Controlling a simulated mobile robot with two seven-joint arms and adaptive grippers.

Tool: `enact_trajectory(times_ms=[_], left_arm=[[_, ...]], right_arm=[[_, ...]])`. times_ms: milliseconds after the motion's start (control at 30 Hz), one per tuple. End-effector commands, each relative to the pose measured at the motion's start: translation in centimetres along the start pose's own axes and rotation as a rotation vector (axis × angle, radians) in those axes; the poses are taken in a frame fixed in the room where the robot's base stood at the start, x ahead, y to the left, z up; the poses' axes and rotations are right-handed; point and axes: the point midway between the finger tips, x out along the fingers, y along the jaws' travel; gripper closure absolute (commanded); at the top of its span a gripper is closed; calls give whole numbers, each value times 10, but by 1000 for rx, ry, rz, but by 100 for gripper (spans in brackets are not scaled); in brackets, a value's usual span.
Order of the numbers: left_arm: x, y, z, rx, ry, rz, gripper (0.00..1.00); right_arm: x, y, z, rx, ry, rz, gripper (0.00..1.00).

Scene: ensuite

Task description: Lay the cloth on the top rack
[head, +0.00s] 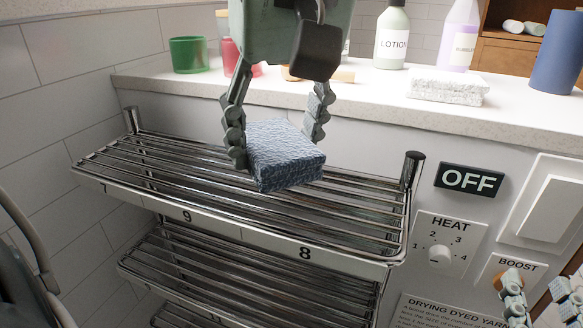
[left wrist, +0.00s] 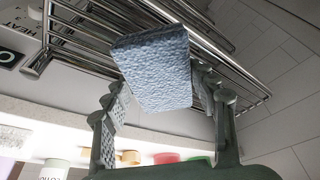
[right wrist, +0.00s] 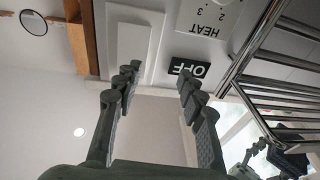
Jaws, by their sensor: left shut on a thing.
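The cloth (head: 285,155) is a blue, folded, textured block. My left gripper (head: 274,146) comes down from above and is shut on it, one finger on each side. The cloth also shows between the fingers in the left wrist view (left wrist: 155,68). The top rack (head: 345,200) is a chrome shelf of parallel bars, with 9 and 8 on its front rail. The cloth is over its middle; I cannot tell whether it touches the bars. My right gripper (right wrist: 157,75) is open and empty in the right wrist view; its fingertips show at the head view's lower right.
A lower rack (head: 250,265) sits beneath. The counter (head: 375,93) behind holds a green cup (head: 188,54), a lotion bottle (head: 391,38) and a white folded cloth (head: 447,88). An OFF sign (head: 469,180) and a heat dial (head: 440,252) are right of the rack.

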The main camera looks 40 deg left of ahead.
Motion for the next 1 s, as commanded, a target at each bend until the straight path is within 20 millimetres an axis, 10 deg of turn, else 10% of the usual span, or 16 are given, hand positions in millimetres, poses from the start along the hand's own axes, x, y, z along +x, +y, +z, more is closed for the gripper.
enact_trajectory(times_ms=[533, 1000], left_arm=[[63, 19, -12, -1, -1, -1, 71], [70, 19, -10, -2, 0, 3, 71]], right_arm=[[-5, -12, -43, 33, 232, -22, 60], [-6, -11, -51, 31, 280, -20, 60]])
